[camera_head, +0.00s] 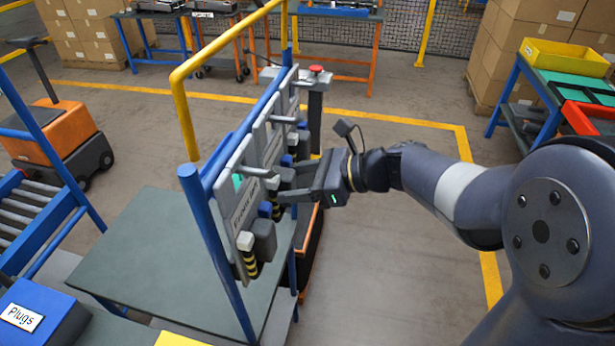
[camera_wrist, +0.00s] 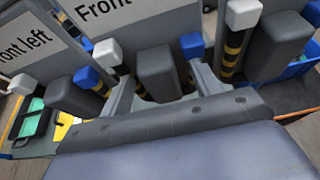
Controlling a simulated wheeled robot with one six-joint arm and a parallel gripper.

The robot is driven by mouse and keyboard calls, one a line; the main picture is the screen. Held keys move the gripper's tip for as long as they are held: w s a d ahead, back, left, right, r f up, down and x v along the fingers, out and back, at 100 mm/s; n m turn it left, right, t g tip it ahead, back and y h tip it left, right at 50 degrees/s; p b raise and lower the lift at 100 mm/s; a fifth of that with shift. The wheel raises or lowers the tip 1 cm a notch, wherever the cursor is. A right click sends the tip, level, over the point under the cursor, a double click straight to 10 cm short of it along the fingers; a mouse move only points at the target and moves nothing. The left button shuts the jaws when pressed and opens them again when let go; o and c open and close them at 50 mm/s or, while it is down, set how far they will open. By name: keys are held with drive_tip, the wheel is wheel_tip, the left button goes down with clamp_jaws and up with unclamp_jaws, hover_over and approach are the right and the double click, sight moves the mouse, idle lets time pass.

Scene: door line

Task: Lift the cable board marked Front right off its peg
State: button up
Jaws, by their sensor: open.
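Grey cable boards hang in a row on pegs along a blue-posted rack. In the wrist view, a board (camera_wrist: 150,22) has a label starting "Front"; its second word is cut off. It shows in the head view as the second board (camera_head: 270,146). The nearest board (camera_head: 228,190) reads "Front left" in the wrist view (camera_wrist: 30,52). My gripper (camera_head: 284,186) is open at the lower part of the second board. In the wrist view its fingers (camera_wrist: 164,92) stand either side of a dark grey block (camera_wrist: 157,70); contact cannot be told.
White- and blue-capped plugs with black-yellow cables crowd beside the fingers. Another grey block (camera_wrist: 278,45) is close on the right. A grey table (camera_head: 150,250) lies behind the rack, with a blue "Plugs" box (camera_head: 40,315).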

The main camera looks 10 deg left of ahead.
drive_tip(key=c, duration=1.3)
drive_tip(key=shift+r+p, duration=1.05)
drive_tip(key=shift+r, duration=0.1)
drive_tip(key=s+d+p, duration=0.1)
drive_tip(key=d+p, duration=0.1)
drive_tip(key=d, duration=1.1)
idle(0.3)
idle(0.4)
